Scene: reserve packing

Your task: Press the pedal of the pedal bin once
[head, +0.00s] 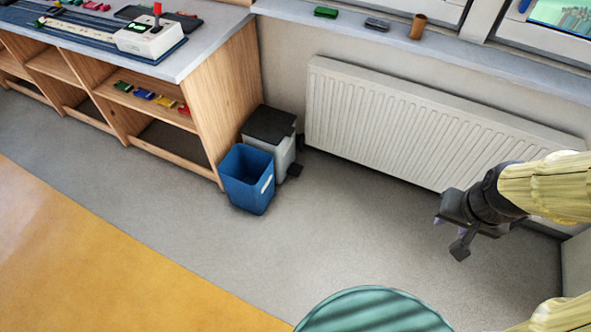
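The pedal bin (284,153) is a light grey box with a dark, closed lid (270,124). It stands on the grey floor between the shelf unit and the radiator. My gripper (450,236) is at the right of the head view, in front of the radiator and well apart from the bin. Two dark finger parts show at its end, and no held thing is visible. The angle does not make clear how far apart the fingertips are.
An open blue bin (249,180) stands right in front of the pedal bin and hides part of it. A wooden shelf unit (215,110) is at the left. A white radiator (420,125) hangs on the wall. A round green top (370,312) is at the bottom. The middle floor is clear.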

